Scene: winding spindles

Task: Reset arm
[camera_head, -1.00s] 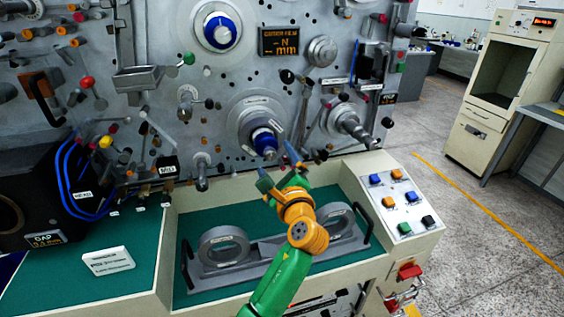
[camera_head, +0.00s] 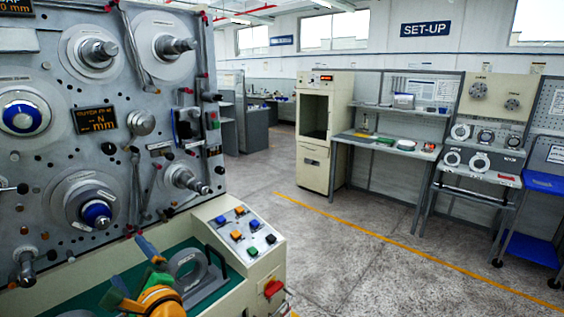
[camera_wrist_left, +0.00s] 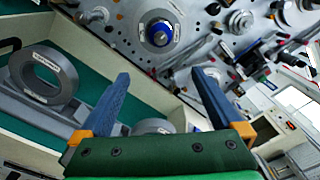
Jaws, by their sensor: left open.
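My left gripper (camera_head: 134,268) is at the bottom left of the head view, above the green-lined tray (camera_head: 192,246) of the winding machine. It is open with nothing between its blue fingers, which also show apart in the left wrist view (camera_wrist_left: 163,82). My right gripper is in neither view. The grey machine panel (camera_head: 50,150) carries a blue-centred spindle (camera_head: 97,212) and a second blue hub (camera_head: 22,116) above it. A grey ring (camera_head: 188,268) stands in the tray near my gripper, partly hidden by it. Another grey ring (camera_wrist_left: 44,74) shows at left in the wrist view.
A sloped button panel (camera_head: 245,234) with a red switch (camera_head: 273,288) edges the machine on the right. Beyond a yellow floor line (camera_head: 400,248) stand a cream cabinet (camera_head: 312,165) and workbenches (camera_head: 390,148). The floor (camera_head: 340,260) between is clear.

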